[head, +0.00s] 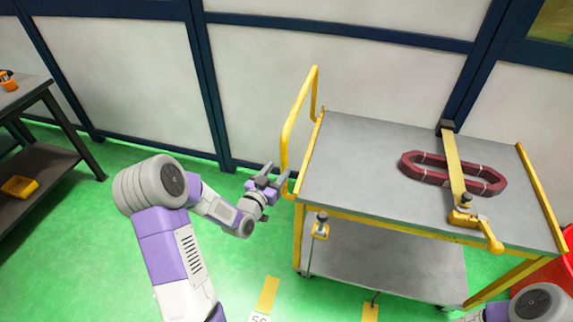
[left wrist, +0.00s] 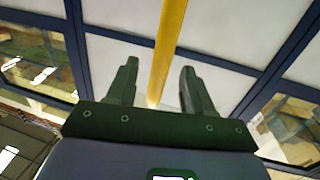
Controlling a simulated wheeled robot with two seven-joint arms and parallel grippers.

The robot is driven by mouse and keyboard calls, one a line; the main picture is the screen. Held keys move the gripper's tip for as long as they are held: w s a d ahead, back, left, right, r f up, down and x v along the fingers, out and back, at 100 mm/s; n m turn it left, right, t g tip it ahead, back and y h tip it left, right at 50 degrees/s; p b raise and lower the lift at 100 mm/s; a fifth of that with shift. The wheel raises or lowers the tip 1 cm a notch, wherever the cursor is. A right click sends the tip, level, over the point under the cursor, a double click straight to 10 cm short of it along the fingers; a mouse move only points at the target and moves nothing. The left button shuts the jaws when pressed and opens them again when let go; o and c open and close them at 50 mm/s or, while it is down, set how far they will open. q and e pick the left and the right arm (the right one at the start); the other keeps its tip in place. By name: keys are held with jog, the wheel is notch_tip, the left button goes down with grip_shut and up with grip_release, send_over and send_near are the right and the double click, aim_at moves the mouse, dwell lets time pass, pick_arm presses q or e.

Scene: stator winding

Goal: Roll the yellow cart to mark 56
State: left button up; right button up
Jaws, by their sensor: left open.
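The yellow cart (head: 375,215) stands on the green floor to the right of my left arm, with a grey top and a lower shelf. Its yellow push handle (head: 286,130) rises at its left end. My left gripper (head: 275,176) is open beside the lower part of the handle. In the left wrist view the yellow handle bar (left wrist: 168,50) runs between the two open fingers (left wrist: 157,85); I cannot tell whether they touch it. A floor sign (head: 260,318), partly cut off at the bottom edge, seems to start with 5. My right gripper is out of view.
A dark red coil (head: 425,172) lies on the cart top under a yellow clamp bar (head: 454,165). Yellow floor strips (head: 268,295) lie in front. A dark shelf table (head: 40,165) stands at the left, a red bin (head: 562,275) at the right. Wall panels close off the back.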

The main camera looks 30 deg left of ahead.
pick_arm(q)
jog(key=w, duration=0.7)
jog(key=shift+w+a+r, duration=0.25)
jog(key=shift+w+r, duration=0.05)
jog(key=shift+c, duration=0.3)
grip_shut()
